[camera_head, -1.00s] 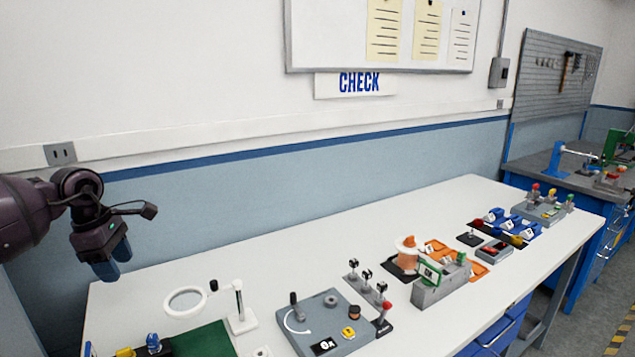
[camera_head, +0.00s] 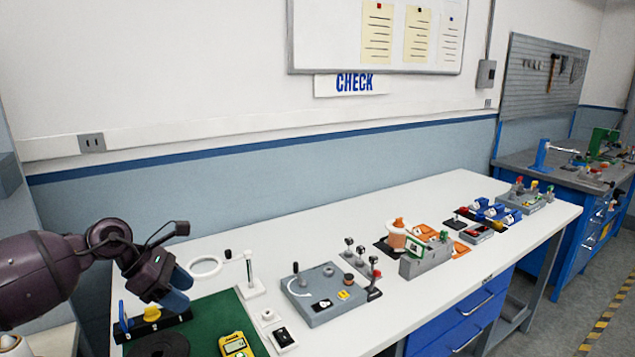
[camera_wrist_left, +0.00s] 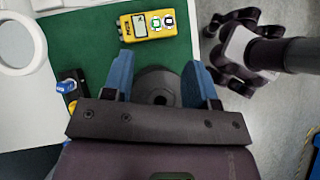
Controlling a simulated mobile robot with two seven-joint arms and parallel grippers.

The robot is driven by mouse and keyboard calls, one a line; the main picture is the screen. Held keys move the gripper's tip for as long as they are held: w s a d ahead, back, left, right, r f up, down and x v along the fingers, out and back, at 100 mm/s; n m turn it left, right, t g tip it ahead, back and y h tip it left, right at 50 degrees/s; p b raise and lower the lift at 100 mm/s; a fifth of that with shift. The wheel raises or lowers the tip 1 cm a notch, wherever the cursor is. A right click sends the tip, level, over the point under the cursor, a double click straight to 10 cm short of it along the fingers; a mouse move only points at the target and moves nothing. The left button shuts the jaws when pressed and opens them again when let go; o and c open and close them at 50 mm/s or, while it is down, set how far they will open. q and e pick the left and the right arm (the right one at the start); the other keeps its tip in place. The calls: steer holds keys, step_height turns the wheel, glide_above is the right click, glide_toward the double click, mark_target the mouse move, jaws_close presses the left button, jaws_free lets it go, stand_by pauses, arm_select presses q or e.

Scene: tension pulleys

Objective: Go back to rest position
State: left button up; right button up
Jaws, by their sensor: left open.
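My left gripper (camera_head: 177,290) comes in from the left in the head view, above the near left corner of the white table. Its blue fingers point down and are apart; in the left wrist view the left gripper (camera_wrist_left: 160,82) is open and empty. A round black disc (camera_wrist_left: 157,88) on the green mat (camera_wrist_left: 97,45) shows between and beyond the fingers. The disc (camera_head: 158,343) also shows at the bottom of the head view, partly cut off. My right gripper is not clearly seen in the head view.
A yellow meter (camera_head: 235,344) lies on the green mat. A magnifier ring (camera_head: 205,266) on a white stand and a grey pulley plate (camera_head: 325,293) stand to the right. Further right are an orange spool (camera_head: 397,236) and several small fixtures. Free floor lies right of the table.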

arm_select(q)
steer(key=s+d+r+n+t+h, duration=0.1)
steer(key=s+d+n+t+h, duration=0.25)
steer(key=d+n+t, duration=0.35)
steer(key=s+d+r+n+t+h, duration=0.1)
steer(key=s+d+n+t+h, duration=0.1)
steer(key=d+n+t+h, duration=0.45)
steer(key=s+a+f+n+y, duration=0.5)
steer(key=n+y, duration=0.4)
steer(key=n, duration=0.5)
steer(key=s+a+f+n+y, duration=0.35)
steer(key=a+n+y, duration=0.55)
steer(key=n, duration=0.4)
steer(key=s+f+n+g, duration=0.5)
steer(key=s+g, duration=0.1)
steer(key=s, duration=0.5)
steer(key=s+f+n+g, duration=0.6)
steer(key=s, duration=0.5)
steer(key=w+f+t+b, duration=0.3)
steer(key=f+t+b, duration=0.1)
steer(key=f, duration=0.6)
steer(key=w+f+m+t+b, duration=0.1)
steer(key=w+f+t+b, duration=0.3)
steer(key=f, duration=0.7)
steer(key=shift+a+b, duration=0.3)
steer(key=shift+b, duration=0.7)
arm_select(e)
step_height(320, 180, down, 10)
steer(key=shift+s+r, duration=0.2)
